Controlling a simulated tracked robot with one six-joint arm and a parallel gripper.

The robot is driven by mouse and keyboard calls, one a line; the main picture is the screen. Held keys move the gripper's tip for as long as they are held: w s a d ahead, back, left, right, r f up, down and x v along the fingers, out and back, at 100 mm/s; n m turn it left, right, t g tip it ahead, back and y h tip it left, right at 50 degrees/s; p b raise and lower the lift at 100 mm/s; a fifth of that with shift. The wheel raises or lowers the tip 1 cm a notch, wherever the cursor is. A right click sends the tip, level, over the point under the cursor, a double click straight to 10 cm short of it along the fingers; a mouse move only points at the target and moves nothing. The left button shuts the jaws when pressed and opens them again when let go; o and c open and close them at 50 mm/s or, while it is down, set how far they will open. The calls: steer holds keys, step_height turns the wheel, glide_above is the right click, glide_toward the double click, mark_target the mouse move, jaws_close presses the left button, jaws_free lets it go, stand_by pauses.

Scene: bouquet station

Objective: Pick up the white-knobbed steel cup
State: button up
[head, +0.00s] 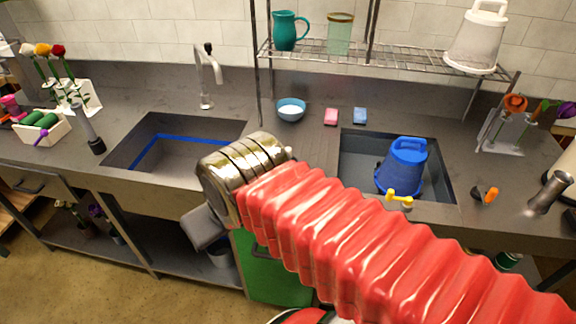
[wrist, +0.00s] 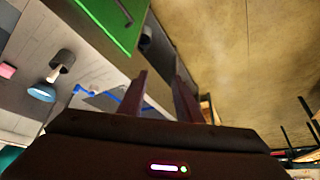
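I cannot clearly make out the white-knobbed steel cup. In the wrist view a small grey cylinder with a paler end (wrist: 62,62) stands on the counter near the blue bowl; it may be the cup, but it is too small to tell. In the head view a small pale bit (head: 289,152) shows just past my arm's metal wrist, which hides the counter there. My gripper (wrist: 162,90) has its two fingers apart with nothing between them. It hangs in front of the counter, pointing down past its edge, away from the grey cylinder.
The blue bowl (head: 291,110) and the pink sponge (head: 331,117) sit behind my arm. A blue pitcher (head: 405,165) stands in the right sink (head: 355,170). The green panel (head: 268,270) is below the counter.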

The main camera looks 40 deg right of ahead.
steer(key=shift+o, duration=0.6)
steer(key=shift+w+d+r, duration=0.25)
steer(key=shift+w+r, duration=0.05)
steer(key=shift+w, duration=0.05)
step_height(320, 180, up, 3)
steer(key=m+g, duration=0.2)
steer(key=g, duration=0.2)
glide_above(289, 149)
steer(key=s, duration=0.2)
steer(key=shift+a+r, duration=0.2)
steer(key=f, duration=0.2)
steer(key=w+f, duration=0.1)
steer(key=f, duration=0.5)
steer(key=shift+w+f, duration=0.15)
steer(key=shift+f, duration=0.1)
steer(key=shift+d, duration=0.1)
